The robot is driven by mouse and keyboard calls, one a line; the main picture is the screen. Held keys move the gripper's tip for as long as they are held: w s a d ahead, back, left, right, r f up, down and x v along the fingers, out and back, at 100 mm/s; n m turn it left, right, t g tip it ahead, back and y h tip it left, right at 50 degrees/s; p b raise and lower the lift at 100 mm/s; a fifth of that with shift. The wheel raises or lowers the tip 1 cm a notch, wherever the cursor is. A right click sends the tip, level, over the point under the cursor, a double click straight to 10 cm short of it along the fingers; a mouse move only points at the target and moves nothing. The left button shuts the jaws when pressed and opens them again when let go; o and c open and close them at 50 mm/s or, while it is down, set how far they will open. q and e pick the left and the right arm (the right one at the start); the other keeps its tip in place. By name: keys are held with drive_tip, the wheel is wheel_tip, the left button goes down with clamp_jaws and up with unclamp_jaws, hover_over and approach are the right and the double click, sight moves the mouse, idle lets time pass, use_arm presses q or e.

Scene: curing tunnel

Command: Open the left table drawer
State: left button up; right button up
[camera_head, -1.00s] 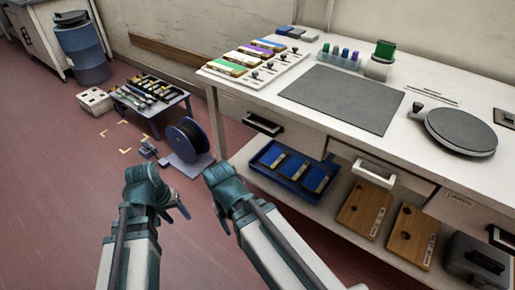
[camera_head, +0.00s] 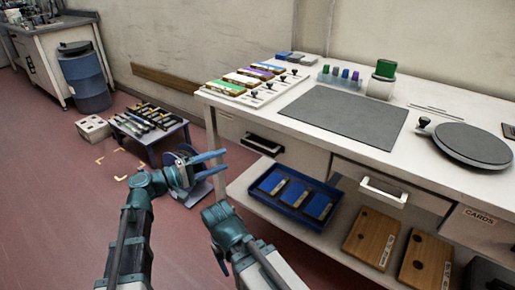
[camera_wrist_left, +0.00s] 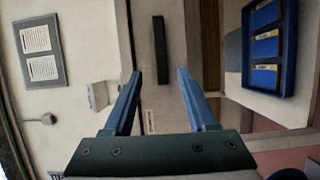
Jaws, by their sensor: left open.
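The left table drawer (camera_head: 300,156) has a pale front and a black bar handle (camera_head: 262,143). It looks shut, its front flush with the table. In the left wrist view the black handle (camera_wrist_left: 160,50) stands beyond the fingertips, roughly centred between them. My left gripper (camera_head: 224,162) is open and empty, its blue fingers pointing right toward the drawer, left of the handle and apart from it. Both fingers also show in the left wrist view (camera_wrist_left: 160,72). My right gripper (camera_head: 220,260) hangs low, pointing down; its jaws are not clear.
A blue tray (camera_head: 256,190) sits on the shelf below the drawer. A second drawer with a white handle (camera_head: 384,191) is to the right. A small floor table (camera_head: 150,147) with tools and a dark reel stand behind my left gripper. The tabletop holds a grey mat (camera_head: 345,120).

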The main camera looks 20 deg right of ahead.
sight(256, 148)
use_arm(q)
drive_tip(key=x, duration=1.3)
drive_tip(key=shift+w+d, duration=0.2)
drive_tip(key=shift+d, duration=0.15)
clamp_jaws()
idle(1.0)
